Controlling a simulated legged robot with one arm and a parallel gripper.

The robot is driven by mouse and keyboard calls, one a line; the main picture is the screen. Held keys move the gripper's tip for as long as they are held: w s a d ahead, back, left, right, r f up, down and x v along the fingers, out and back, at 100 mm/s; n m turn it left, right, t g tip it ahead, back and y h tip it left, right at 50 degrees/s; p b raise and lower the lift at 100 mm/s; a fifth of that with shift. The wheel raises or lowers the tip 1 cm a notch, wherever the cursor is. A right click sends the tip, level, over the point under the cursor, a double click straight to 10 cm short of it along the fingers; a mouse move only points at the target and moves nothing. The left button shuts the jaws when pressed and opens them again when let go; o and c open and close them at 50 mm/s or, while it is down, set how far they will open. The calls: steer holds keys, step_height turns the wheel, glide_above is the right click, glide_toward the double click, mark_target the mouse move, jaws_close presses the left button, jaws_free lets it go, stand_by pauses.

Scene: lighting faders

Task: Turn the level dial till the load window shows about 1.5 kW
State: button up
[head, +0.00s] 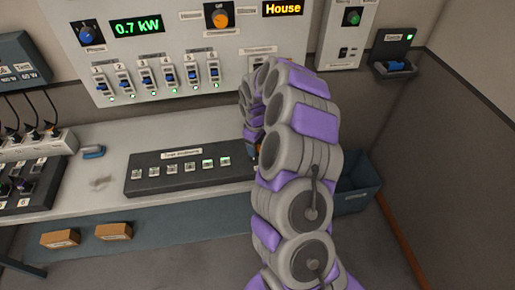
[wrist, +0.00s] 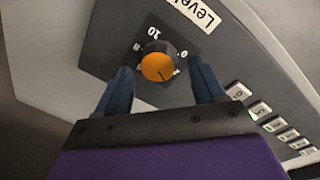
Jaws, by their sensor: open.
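The load window (head: 137,27) on the wall panel reads 0.7 kW in green. The level dial (wrist: 158,67) shows in the wrist view as an orange-faced knob with a dark rim, below a white "Level" label (wrist: 197,12). Marks 0, 8 and 10 show around it. A short dark line is on its face. My gripper (wrist: 160,75) is open, with one blue finger on each side of the dial. I cannot tell whether either finger touches it. In the head view my arm mostly hides the dial and gripper.
A dark console (head: 150,181) with a row of buttons lies on the desk (head: 95,205), left of my arm. A bin (head: 358,197) stands at right.

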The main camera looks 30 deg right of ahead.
steer(key=shift+d+f, duration=0.2)
steer(key=shift+f, duration=0.65)
steer(key=c, duration=1.1)
